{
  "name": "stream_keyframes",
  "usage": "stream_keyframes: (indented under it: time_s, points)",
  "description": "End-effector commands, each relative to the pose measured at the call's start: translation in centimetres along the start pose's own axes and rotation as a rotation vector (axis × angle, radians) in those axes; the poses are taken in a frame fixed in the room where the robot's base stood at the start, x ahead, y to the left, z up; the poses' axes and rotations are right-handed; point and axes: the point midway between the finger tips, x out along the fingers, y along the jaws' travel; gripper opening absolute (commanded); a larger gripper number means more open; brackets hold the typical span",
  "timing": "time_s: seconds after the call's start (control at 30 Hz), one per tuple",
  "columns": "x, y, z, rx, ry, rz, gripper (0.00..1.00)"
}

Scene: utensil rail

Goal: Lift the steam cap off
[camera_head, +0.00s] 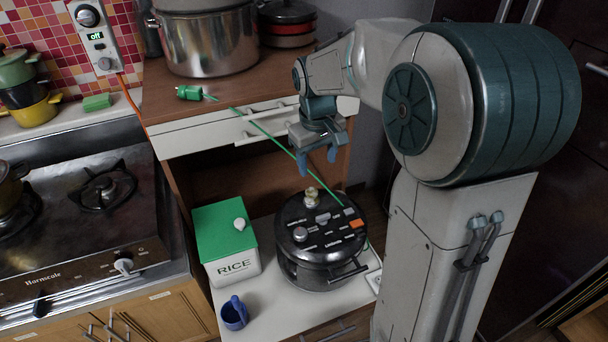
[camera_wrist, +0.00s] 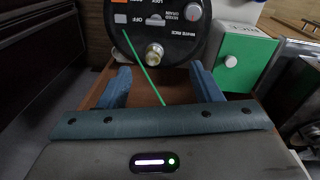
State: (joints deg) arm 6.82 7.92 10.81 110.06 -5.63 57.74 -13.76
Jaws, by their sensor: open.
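A black round rice cooker (camera_head: 318,265) stands on the low white surface. Its steam cap (camera_head: 311,196), a small pale yellowish knob, sits upright at the back of the lid. In the wrist view the steam cap (camera_wrist: 154,53) lies beyond my fingers, roughly between them from left to right. My gripper (camera_head: 317,159) is open and empty, pointing down above the back of the cooker, apart from the cap. Its two blue fingers show in the wrist view (camera_wrist: 160,82).
A green cord (camera_head: 270,137) runs from a green plug (camera_head: 190,92) on the counter past my gripper to the cooker. A green-lidded rice box (camera_head: 225,235) and blue cup (camera_head: 234,313) stand left of the cooker.

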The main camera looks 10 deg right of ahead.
Motion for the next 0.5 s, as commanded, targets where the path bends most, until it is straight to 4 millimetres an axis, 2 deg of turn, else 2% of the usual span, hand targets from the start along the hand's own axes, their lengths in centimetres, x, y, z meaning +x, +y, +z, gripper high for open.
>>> stream_keyframes:
  time_s: [0.03, 0.1, 0.2, 0.33, 0.5]
  points:
    - [1.4, 0.6, -1.6, -0.023, -0.015, -0.013, 0.58]
    - [2.8, 1.2, -3.5, -0.059, -0.027, -0.029, 0.58]
    - [4.6, 2.0, -5.7, -0.100, -0.041, -0.049, 0.58]
    - [6.3, 2.6, -7.5, -0.135, -0.049, -0.070, 0.58]
    - [7.6, 2.9, -8.4, -0.153, -0.054, -0.082, 0.58]
